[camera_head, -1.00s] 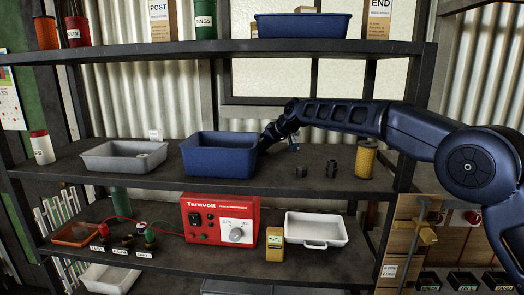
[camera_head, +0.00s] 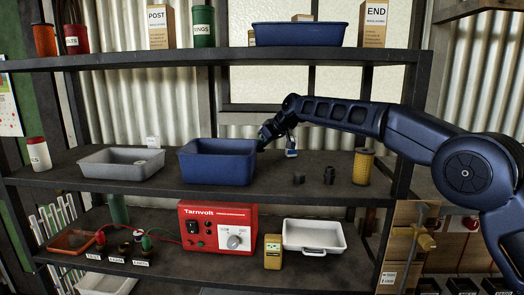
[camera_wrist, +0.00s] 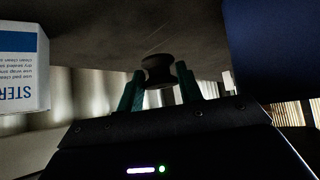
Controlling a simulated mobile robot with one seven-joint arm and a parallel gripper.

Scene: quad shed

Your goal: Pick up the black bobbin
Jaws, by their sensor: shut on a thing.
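The black bobbin (camera_wrist: 158,68) is a small dark spool between the two green fingers of my gripper (camera_wrist: 160,86) in the wrist view. The fingers are shut on it, one at each side. The shelf surface shows beyond it in the upper part of that view. In the head view my gripper (camera_head: 268,134) is just behind the right end of the blue bin (camera_head: 218,165) on the middle shelf. The bobbin is hidden there.
A white and blue box (camera_head: 291,148) stands right of my gripper; it also shows in the wrist view (camera_wrist: 20,68). Two small dark parts (camera_head: 298,178) (camera_head: 329,174) and a yellow cylinder (camera_head: 363,167) stand further right. A grey tray (camera_head: 120,172) is left. The top shelf (camera_head: 220,58) is overhead.

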